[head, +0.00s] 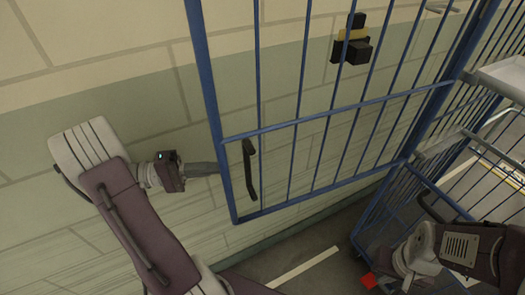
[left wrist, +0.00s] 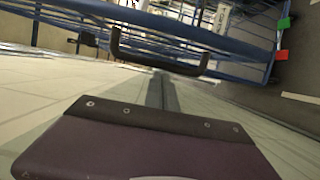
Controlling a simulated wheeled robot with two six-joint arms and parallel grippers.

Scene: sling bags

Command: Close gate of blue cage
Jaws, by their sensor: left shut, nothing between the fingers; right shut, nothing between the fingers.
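The blue cage gate (head: 300,121) is a barred panel standing swung out along the wall in the head view. Its black handle (head: 250,170) sits near the lower left corner, and it also shows in the left wrist view (left wrist: 160,62). My left gripper (head: 216,168) is shut and empty, its fingertips at the gate's left edge, just left of the handle; contact is unclear. Its fingers (left wrist: 162,90) point toward the handle in the wrist view. The blue cage body (head: 385,205) stands at the right. My right gripper (head: 388,284) is low beside it, shut, its fingertips partly hidden.
A pale brick wall (head: 110,75) runs behind the gate. A black and yellow fixture (head: 352,45) shows through the bars. Grey shelves (head: 503,78) are in the cage. A red block (head: 368,281) is near my right gripper. Grey floor with a white line (head: 303,267) lies below the gate.

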